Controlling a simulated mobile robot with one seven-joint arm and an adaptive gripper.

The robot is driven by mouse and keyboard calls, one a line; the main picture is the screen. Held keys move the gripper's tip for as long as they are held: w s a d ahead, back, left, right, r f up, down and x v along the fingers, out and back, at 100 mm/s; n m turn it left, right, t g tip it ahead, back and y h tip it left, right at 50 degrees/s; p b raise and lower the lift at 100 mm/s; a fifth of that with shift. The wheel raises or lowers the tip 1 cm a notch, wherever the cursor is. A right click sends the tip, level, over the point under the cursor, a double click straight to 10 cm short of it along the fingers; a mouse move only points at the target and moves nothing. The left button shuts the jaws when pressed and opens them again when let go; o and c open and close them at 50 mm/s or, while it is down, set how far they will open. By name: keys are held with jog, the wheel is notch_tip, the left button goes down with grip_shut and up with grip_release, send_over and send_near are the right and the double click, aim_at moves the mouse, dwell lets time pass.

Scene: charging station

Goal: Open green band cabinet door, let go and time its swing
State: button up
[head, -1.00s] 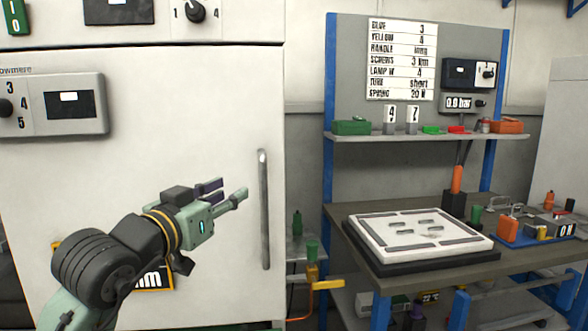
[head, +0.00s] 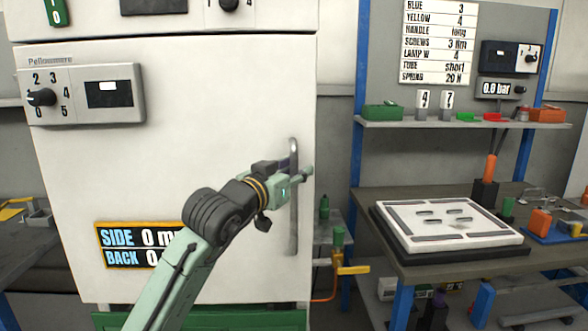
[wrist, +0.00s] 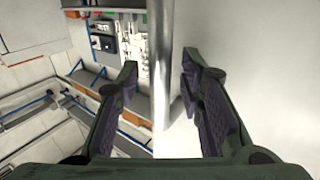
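The white cabinet door (head: 220,190) fills the left of the head view and looks shut. A green band (head: 200,319) runs below it. Its vertical metal handle (head: 293,225) is near the right edge. My gripper (head: 300,176) is at the handle's upper half. In the wrist view, my gripper (wrist: 160,70) has its two dark fingers spread wide, with the handle (wrist: 161,55) standing between them and a gap on each side. The door face (wrist: 250,60) lies to the right there. In the head view the gripper covers part of the handle.
A dial panel (head: 82,95) and a SIDE/BACK readout (head: 130,247), partly behind my arm, are on the door. To the right stands a workbench (head: 440,262) with a white slotted plate (head: 450,229). A yellow valve handle (head: 352,269) juts out beside the cabinet.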

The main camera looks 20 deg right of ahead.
jog(key=shift+c, duration=0.2)
grip_shut()
dwell(0.6)
